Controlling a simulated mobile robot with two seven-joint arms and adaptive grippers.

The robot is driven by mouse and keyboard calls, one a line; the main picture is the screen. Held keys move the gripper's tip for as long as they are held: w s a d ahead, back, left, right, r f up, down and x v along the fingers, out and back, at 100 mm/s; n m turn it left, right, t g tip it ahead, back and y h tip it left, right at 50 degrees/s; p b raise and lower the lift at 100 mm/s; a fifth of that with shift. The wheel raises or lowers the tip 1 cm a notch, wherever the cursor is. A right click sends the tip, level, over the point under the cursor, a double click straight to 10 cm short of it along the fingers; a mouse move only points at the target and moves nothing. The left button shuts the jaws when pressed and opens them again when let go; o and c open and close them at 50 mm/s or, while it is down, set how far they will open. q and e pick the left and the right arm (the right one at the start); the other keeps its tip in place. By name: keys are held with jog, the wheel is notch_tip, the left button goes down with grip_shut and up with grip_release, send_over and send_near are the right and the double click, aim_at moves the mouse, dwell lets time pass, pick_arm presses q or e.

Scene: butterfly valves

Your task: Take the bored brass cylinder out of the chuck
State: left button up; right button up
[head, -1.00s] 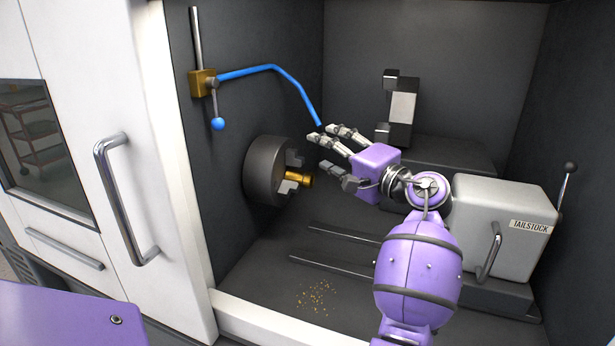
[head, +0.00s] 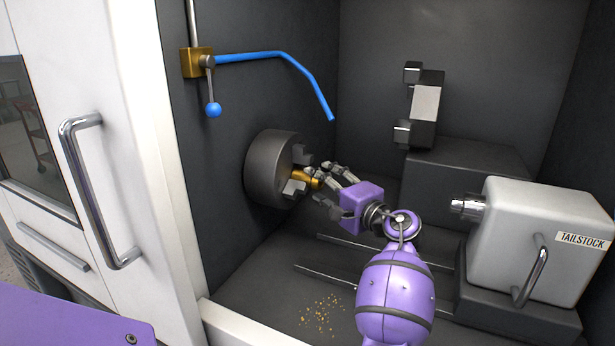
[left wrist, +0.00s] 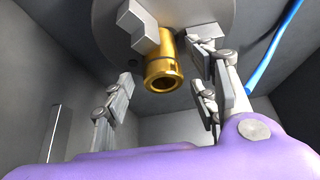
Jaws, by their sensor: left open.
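The bored brass cylinder (head: 305,178) sticks out of the dark round chuck (head: 268,168), held between its stepped jaws. In the left wrist view the brass cylinder (left wrist: 161,72) shows its open bore toward me, with the chuck face (left wrist: 95,30) behind it. My left gripper (head: 328,184) is open at the cylinder's free end. In the left wrist view the fingers of my left gripper (left wrist: 165,95) stand on either side of the cylinder, apart from it. My right gripper is out of view.
A blue coolant pipe (head: 300,68) with a blue-knobbed lever hangs above the chuck. The tailstock (head: 530,240) stands at the right, and a dark tool block (head: 425,105) at the back. Two rails and brass chips (head: 322,312) lie on the floor. The white door (head: 100,180) is at the left.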

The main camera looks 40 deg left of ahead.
pick_arm(q)
jog(key=shift+w+a, duration=0.1)
jog(key=shift+a, duration=0.1)
jog(key=shift+f, duration=0.1)
grip_shut()
dwell(0.4)
